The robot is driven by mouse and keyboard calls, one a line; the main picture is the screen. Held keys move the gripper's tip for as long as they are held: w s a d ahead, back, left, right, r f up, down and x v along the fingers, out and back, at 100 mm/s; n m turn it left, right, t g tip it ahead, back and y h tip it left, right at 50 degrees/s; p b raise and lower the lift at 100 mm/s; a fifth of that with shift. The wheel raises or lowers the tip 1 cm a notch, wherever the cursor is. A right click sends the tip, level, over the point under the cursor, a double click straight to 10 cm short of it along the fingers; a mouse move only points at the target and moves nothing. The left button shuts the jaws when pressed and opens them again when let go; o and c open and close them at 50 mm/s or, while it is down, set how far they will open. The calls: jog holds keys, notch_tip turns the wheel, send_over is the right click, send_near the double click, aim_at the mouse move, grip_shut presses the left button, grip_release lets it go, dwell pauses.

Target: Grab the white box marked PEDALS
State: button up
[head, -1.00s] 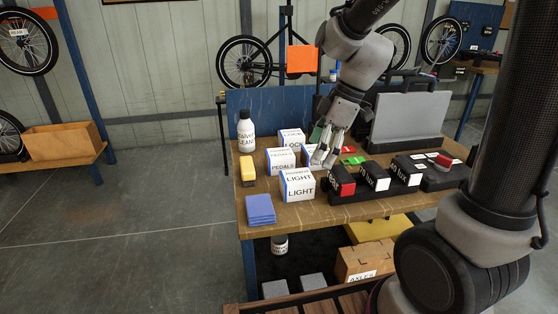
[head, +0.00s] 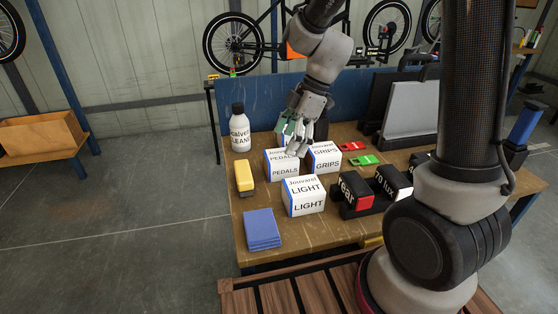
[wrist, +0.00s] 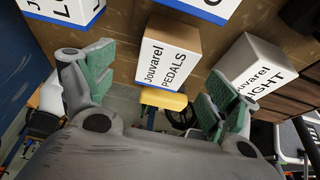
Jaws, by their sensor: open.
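The white box marked PEDALS (head: 285,170) stands upright on the wooden workbench (head: 200,248), with blue along its edge. In the wrist view the PEDALS box (wrist: 170,62) lies between and beyond the fingers, its lettering facing the camera. My gripper (head: 293,132) is above the box's far part in the head view, with the fingers pointing down. In the wrist view the green-padded fingers of my gripper (wrist: 157,90) are wide apart with nothing between the pads. Whether a finger touches the box cannot be told.
The GRIPS box (head: 325,158) stands close on the right of PEDALS, and the LIGHT box (head: 304,196) in front. A white bottle (head: 240,130), a yellow item (head: 244,178) and blue pads (head: 262,230) are left. Black boxes (head: 358,193) stand right.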

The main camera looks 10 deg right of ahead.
aim_at(281, 162)
jog(key=x, duration=0.7)
jog(key=shift+s+f, duration=0.15)
jog(key=shift+s, duration=0.15)
jog(key=c, duration=1.3)
jog(key=shift+c, duration=0.2)
